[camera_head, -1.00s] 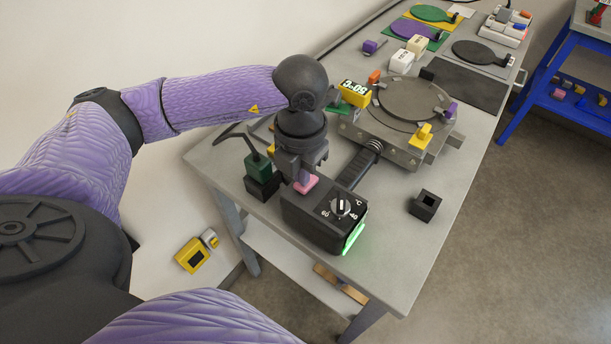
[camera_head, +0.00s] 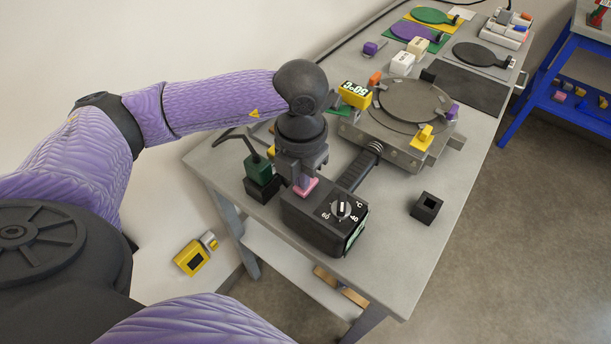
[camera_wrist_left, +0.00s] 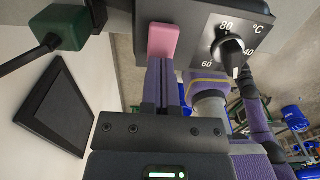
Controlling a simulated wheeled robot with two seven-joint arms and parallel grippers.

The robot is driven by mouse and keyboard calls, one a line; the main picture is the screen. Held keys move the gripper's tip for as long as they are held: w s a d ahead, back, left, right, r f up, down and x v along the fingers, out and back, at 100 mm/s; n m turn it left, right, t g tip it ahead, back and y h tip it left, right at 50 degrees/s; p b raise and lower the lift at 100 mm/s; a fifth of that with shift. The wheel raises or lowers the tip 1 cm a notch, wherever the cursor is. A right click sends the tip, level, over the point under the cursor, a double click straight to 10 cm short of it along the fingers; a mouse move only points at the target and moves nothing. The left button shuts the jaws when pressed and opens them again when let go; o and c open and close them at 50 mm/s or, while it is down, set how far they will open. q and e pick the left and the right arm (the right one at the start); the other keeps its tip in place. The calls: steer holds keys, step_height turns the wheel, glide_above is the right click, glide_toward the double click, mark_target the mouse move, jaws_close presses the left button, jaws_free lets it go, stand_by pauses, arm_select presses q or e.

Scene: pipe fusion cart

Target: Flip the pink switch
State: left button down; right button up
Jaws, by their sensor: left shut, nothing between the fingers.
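The pink switch (camera_head: 306,187) sits on top of the black control box (camera_head: 310,222) at the near end of the cart. In the left wrist view the pink switch (camera_wrist_left: 163,40) is just beyond the fingertips, beside the dial (camera_wrist_left: 231,50). My left gripper (camera_head: 299,182) points down at the switch, its closed fingers at or very near it; I cannot tell if they touch. The fingers (camera_wrist_left: 162,62) are together and empty. The strip on the box's side (camera_head: 354,236) looks mostly unlit. My right gripper is out of view.
A green plug (camera_head: 258,168) with a cable stands on a black block left of the box. A small black open block (camera_head: 426,206) sits to the right. Bare tabletop lies between.

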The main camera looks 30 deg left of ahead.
arm_select(q)
step_height(320, 180, up, 7)
steer(key=p, duration=0.4)
steer(key=shift+f+p, duration=0.15)
steer(key=shift+p, duration=0.2)
steer(key=shift+f, duration=0.15)
